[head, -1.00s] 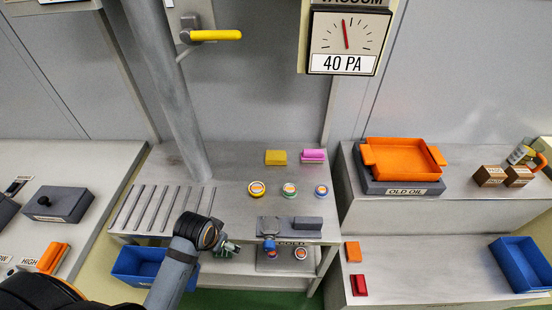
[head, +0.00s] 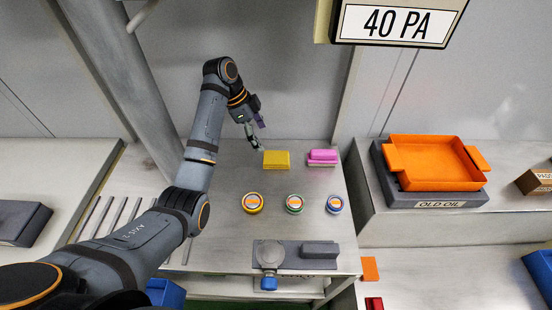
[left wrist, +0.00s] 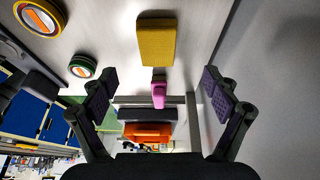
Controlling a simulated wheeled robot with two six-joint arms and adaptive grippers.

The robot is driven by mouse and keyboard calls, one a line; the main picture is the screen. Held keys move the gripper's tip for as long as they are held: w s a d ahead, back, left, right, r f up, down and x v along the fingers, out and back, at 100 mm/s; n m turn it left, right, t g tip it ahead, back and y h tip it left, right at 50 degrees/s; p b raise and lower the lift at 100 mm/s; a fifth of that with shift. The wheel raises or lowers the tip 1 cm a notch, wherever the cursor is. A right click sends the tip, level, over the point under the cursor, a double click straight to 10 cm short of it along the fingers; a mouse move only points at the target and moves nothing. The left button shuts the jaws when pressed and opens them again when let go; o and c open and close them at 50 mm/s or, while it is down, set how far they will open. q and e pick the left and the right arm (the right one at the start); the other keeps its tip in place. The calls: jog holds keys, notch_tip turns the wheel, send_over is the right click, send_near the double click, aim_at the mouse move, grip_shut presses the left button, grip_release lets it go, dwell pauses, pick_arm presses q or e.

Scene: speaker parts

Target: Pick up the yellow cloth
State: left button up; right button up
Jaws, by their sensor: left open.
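The yellow cloth (head: 276,160) is a flat folded block lying on the grey table, near its back edge. In the left wrist view the cloth (left wrist: 156,42) shows ahead, between and beyond the fingertips. My left gripper (head: 258,136) is just to the left of and behind the cloth, close to it but seemingly not touching. In the left wrist view the fingers of my left gripper (left wrist: 156,90) stand wide apart with nothing between them. My right gripper is not in view.
A pink block (head: 323,156) lies just right of the cloth. A yellow tin (head: 253,204), a green tin (head: 294,204) and a blue tin (head: 334,205) stand in front. A grey device (head: 295,255) sits at the front edge. An orange tray (head: 434,160) stands on the right bench.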

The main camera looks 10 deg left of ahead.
aim_at(276, 157)
pick_arm(q)
jog(key=x, duration=0.4)
jog(key=shift+s+d+r+p, duration=0.15)
jog(key=shift+s+d+p, duration=0.15)
jog(key=shift+p, duration=0.1)
jog(key=shift+w+f, duration=0.1)
jog(key=shift+f, duration=0.2)
jog(key=shift+d, duration=0.1)
jog(key=shift+d+f, duration=0.1)
jog(key=shift+f, duration=0.05)
jog(key=x, duration=0.4)
jog(key=shift+w+d+f+p, duration=0.15)
jog(key=shift+d+f+p, duration=0.15)
jog(key=shift+p, duration=0.1)
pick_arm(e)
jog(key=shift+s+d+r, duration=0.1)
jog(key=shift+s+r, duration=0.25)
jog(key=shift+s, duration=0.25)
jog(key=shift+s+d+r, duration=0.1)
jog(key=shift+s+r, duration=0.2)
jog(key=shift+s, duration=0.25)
